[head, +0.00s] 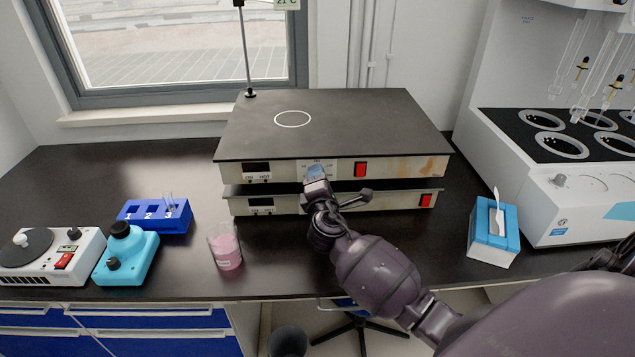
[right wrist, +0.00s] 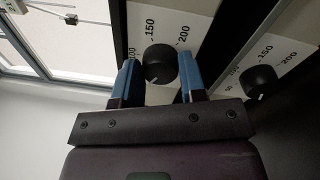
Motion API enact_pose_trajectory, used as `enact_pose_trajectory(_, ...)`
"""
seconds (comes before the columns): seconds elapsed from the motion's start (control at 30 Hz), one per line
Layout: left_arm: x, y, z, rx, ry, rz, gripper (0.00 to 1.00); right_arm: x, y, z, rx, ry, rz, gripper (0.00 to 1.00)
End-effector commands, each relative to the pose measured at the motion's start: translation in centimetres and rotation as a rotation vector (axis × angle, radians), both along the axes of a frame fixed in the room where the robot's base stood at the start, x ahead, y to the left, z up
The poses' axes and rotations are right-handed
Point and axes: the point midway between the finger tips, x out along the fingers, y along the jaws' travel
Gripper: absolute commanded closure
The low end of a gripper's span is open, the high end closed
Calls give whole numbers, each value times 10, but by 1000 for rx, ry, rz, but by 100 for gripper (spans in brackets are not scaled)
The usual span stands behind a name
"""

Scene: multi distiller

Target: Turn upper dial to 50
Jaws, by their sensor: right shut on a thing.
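The upper hot plate (head: 380,125) is a flat black slab with a metal front, stacked on the lower hot plate (head: 285,205). My right gripper (head: 316,175) is at the upper unit's front, hiding its dial in the head view. In the right wrist view, my right gripper (right wrist: 158,82) has its blue fingers on both sides of the black upper dial (right wrist: 160,64) and is shut on it. Marks 150 and 200 show beside it; its pointer cannot be made out. The lower dial (right wrist: 258,82) is beside the right finger, apart from it. My left gripper is not in view.
A beaker of pink liquid (head: 225,247) stands left of my right arm. A blue tube rack (head: 155,216), a turquoise device (head: 127,255) and a white device (head: 62,262) are further left. A tissue box (head: 493,232) and a white distiller (head: 575,200) stand right.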

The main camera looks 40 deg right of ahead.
Motion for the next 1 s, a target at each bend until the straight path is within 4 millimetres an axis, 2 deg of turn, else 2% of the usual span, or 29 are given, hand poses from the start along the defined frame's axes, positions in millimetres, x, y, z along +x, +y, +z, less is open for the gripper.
enact_pose_trajectory(0.2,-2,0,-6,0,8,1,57,0,0,-1,36,-20,0,86)
enact_pose_trajectory(0.63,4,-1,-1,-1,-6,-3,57,0,0,0,40,-24,0,86)
enact_pose_trajectory(0.67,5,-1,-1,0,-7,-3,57,0,0,0,40,-24,0,57)
enact_pose_trajectory(0.8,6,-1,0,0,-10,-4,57,0,0,0,40,-24,0,36)
enact_pose_trajectory(1.0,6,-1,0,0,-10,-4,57,0,0,0,40,-24,0,36)
